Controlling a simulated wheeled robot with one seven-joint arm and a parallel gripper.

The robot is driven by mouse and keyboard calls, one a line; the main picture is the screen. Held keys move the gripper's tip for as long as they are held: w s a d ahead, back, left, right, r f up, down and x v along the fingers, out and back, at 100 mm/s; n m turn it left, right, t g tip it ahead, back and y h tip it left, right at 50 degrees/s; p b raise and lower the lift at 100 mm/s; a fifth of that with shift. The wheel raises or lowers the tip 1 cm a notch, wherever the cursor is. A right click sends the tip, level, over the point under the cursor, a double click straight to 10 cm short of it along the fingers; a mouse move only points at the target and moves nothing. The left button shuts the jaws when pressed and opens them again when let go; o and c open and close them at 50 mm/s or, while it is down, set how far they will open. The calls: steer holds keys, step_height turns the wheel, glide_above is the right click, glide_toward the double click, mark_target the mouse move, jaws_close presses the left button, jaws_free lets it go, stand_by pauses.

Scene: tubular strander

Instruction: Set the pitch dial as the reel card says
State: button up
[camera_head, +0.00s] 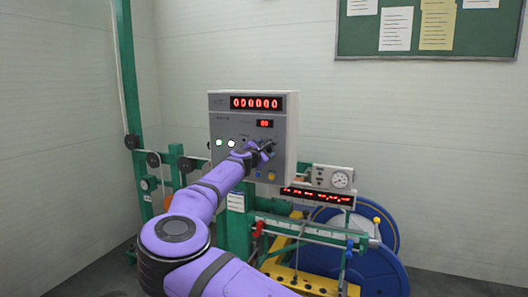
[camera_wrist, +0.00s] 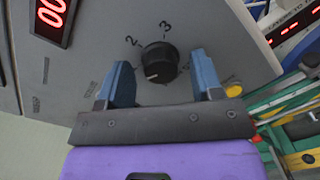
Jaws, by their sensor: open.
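The pitch dial is a black round knob (camera_wrist: 160,58) on the grey control box, with the figures 2 and 3 printed above it in the wrist view. A short white mark shows at its lower left; I cannot tell which figure it is set to. My gripper (camera_wrist: 161,72) is open, with one blue finger on each side of the knob; contact is not clear. In the head view my gripper (camera_head: 267,150) is at the front of the control box (camera_head: 222,170) and hides the dial. No reel card can be identified for certain; a small white card (camera_head: 236,201) is unreadable.
The box has a red display reading 000000 (camera_head: 256,103), lit buttons (camera_head: 231,143) and a yellow button (camera_wrist: 233,89) right of my fingers. A gauge box (camera_head: 333,177), a red-lettered strip (camera_head: 316,196) and a blue reel (camera_head: 385,270) stand to the right. Papers hang on a green board (camera_head: 480,40).

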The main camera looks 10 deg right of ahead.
steer(key=c, duration=0.9)
steer(key=shift+d, duration=0.1)
steer(key=shift+m, duration=0.3)
steer(key=shift+f+m+y, duration=0.15)
steer(key=shift+m+y, duration=0.25)
steer(key=shift+m, duration=5.15)
steer(key=shift+f+m+y, duration=0.1)
steer(key=shift+m+y, duration=0.3)
steer(key=shift+m, duration=5.15)
